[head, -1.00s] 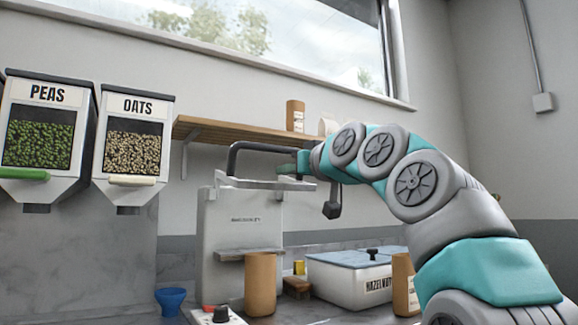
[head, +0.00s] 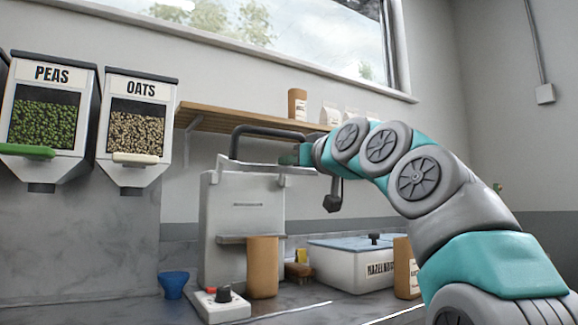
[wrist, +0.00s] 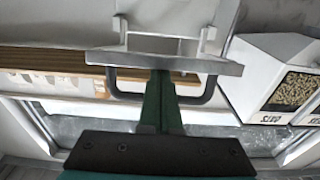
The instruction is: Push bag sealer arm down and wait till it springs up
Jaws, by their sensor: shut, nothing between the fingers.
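The bag sealer (head: 228,220) is a pale grey upright machine on the counter in the head view. Its arm is a dark bent handle bar (head: 265,130) above a light metal top plate, and it stands raised. The handle also shows in the wrist view (wrist: 204,96), beyond my fingers. My gripper (head: 294,155) is at the right end of the handle, just above the plate. In the wrist view its green fingers (wrist: 160,76) are together and empty, overlapping the handle and reaching to the plate edge. Whether they touch the handle is unclear.
A brown paper bag (head: 263,268) stands in front of the sealer, beside a small control box (head: 222,305) with a dark knob. A lidded hazelnut bin (head: 345,268) is to the right. A blue cup (head: 174,284) and the oats dispenser (head: 138,130) are left. A wooden shelf (head: 225,121) is behind.

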